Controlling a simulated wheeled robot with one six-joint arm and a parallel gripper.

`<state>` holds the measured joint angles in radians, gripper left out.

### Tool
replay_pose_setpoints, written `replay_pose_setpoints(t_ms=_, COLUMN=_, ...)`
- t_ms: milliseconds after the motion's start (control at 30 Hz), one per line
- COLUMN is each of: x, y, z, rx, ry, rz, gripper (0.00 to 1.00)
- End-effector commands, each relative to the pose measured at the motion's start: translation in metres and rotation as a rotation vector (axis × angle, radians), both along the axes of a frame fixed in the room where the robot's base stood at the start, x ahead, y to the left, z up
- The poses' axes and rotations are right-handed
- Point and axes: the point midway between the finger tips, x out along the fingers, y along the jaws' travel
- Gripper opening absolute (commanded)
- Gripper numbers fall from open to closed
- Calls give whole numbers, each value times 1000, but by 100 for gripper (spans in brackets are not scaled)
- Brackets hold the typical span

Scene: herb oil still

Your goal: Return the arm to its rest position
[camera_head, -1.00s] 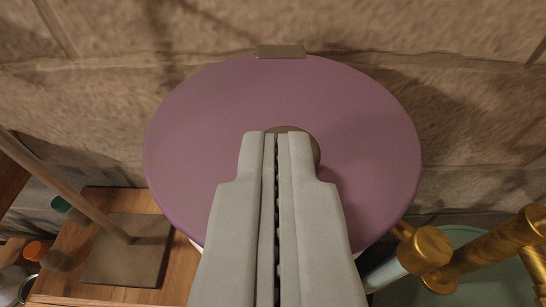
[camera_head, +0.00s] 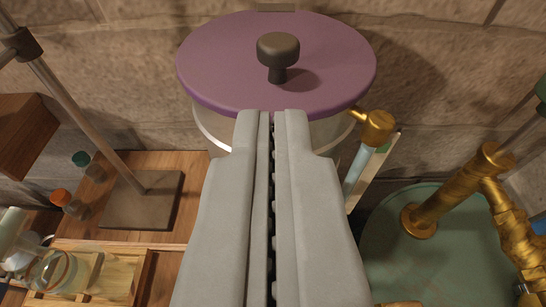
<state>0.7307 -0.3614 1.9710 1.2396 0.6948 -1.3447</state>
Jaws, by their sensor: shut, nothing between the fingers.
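My gripper (camera_head: 271,113) is shut, with its two grey fingers side by side and nothing between them. It points away from the camera, and its tips overlap the front edge of a purple round lid (camera_head: 225,75) in the picture. I cannot tell the exact gap. The lid has a dark knob (camera_head: 278,52) on top, clear of my fingers. The lid sits on a pale, glassy vessel (camera_head: 213,128), partly hidden behind my gripper.
At left, a metal stand (camera_head: 143,205) rises from a wooden bench (camera_head: 185,165). A glass jar (camera_head: 55,272) sits in a wooden tray (camera_head: 138,275). At right, brass piping (camera_head: 455,190) stands over a green round surface (camera_head: 400,265). A stone wall (camera_head: 130,40) is behind.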

Motion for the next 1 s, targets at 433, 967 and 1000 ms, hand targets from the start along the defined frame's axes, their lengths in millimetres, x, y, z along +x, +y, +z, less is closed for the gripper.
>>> replay_pose_setpoints(t_ms=433, x=-15, y=31, z=-12, rx=7, ry=33, rz=0, gripper=0)
replay_pose_setpoints(t_ms=967, x=-81, y=168, z=-54, rx=-7, ry=69, rz=-54, gripper=0)
replay_pose_setpoints(t_ms=1000, x=-87, y=176, z=-55, rx=-9, ry=59, rz=-55, gripper=0)
